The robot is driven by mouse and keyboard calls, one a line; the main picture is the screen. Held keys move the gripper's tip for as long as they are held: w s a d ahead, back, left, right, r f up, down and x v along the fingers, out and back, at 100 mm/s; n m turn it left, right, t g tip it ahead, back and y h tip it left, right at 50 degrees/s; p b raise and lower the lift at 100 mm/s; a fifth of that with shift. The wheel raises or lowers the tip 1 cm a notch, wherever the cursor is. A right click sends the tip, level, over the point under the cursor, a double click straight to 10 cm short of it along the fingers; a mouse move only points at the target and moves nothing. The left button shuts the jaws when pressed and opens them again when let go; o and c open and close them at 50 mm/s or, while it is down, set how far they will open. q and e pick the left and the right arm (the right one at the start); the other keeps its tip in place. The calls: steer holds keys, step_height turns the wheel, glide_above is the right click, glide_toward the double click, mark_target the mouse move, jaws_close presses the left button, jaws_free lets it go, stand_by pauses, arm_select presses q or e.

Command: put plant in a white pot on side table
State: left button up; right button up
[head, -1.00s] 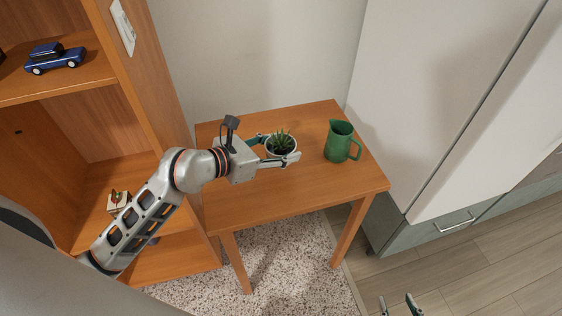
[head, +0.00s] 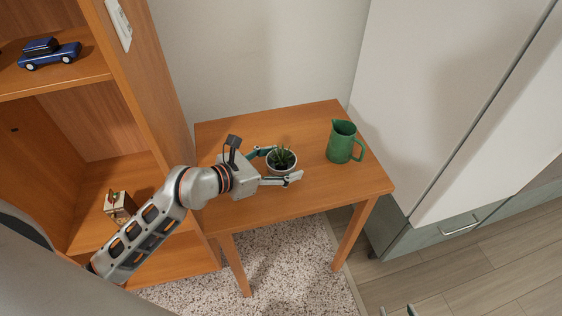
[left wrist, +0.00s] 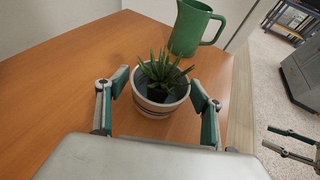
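The plant (head: 282,160), a spiky green succulent in a white pot with dark bands, is over the orange-brown wooden side table (head: 235,205), near its middle. It also shows in the left wrist view (left wrist: 158,105), upright. Whether the pot's base rests on the tabletop is hard to tell. My right gripper (left wrist: 266,136) is far off to the right and low, its fingers apart and empty; only its tips show at the head view's bottom edge.
A green pitcher (head: 342,143) stands on the table right of the plant. A wooden shelf unit (head: 135,90) with a blue toy car (head: 48,54) and a small box (head: 119,207) is at the left. A white cabinet (head: 425,110) stands right. The table's front right is clear.

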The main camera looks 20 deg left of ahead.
arm_select(q)
steer(key=shift+r, duration=0.1)
steer(key=shift+s+a+r, duration=0.1)
steer(key=shift+s+r, duration=0.05)
steer(key=shift+s, duration=0.05)
steer(key=p+v, duration=0.1)
steer(key=v, duration=1)
steer(key=shift+s+a, duration=0.2)
